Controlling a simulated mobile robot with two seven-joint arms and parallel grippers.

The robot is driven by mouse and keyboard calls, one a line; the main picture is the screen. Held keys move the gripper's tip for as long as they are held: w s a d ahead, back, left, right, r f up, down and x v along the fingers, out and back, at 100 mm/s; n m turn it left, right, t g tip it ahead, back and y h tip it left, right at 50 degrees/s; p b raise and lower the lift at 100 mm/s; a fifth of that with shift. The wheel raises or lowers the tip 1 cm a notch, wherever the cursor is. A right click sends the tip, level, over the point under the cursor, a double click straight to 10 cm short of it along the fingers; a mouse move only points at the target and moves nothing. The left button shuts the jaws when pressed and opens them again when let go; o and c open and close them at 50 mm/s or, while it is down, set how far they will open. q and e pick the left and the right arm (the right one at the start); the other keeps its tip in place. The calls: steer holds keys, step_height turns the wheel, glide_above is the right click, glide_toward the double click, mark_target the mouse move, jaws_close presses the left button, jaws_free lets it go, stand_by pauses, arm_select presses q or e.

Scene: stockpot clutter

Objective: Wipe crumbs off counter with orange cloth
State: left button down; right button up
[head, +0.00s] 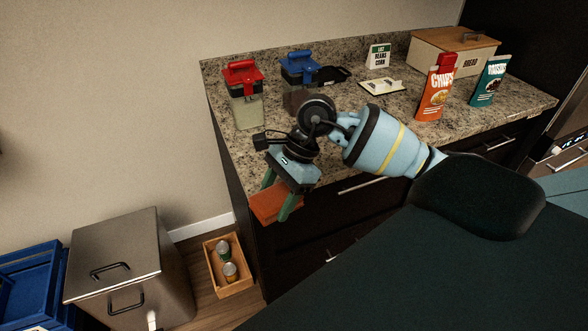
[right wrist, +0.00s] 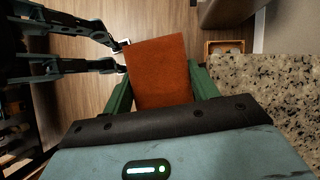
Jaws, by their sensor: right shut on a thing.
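The orange cloth (head: 267,204) looks like a flat, folded slab. My right gripper (head: 278,196) is shut on it, with its green fingers on either side. In the right wrist view the cloth (right wrist: 158,72) sticks out between the fingers, over the floor and beside the counter. The counter (head: 380,135) has a speckled granite top; no crumbs can be made out on it. In the right wrist view, two dark fingers of what looks like my left gripper (right wrist: 122,56) stand apart near the cloth's left edge, with nothing between them.
On the counter stand a red-lidded container (head: 245,100), a blue-lidded container (head: 299,82), a chips bag (head: 436,90), a teal bag (head: 490,82) and a bread box (head: 455,55). A steel bin (head: 125,265) and a wooden crate with cans (head: 240,287) stand on the floor.

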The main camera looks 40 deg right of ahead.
mark_target(265, 220)
steer(key=a+n+g, duration=0.1)
steer(key=n, duration=0.1)
steer(key=s+a+n+g, duration=0.1)
steer(key=n, duration=0.1)
steer(key=a+n+g+h, duration=0.1)
steer(key=a+n, duration=0.1)
steer(key=shift+s+a+f+n, duration=0.1)
steer(key=shift+s+n, duration=0.2)
steer(key=shift+n, duration=0.1)
steer(key=n+g, duration=0.1)
steer(key=n, duration=0.1)
steer(key=s+a+n+h, duration=0.1)
steer(key=shift+n+g, duration=0.4)
steer(key=n+h, duration=0.2)
steer(key=n, duration=0.1)
steer(key=shift+s+d+n+g, duration=0.2)
steer(key=shift+s+n+g, duration=0.1)
steer(key=shift+s+g, duration=0.1)
steer(key=n, duration=0.1)
steer(key=d+n+h, duration=0.2)
steer(key=n, duration=0.1)
steer(key=shift+s+r+g, duration=0.3)
steer(key=shift+r, duration=0.05)
steer(key=shift+d, duration=0.15)
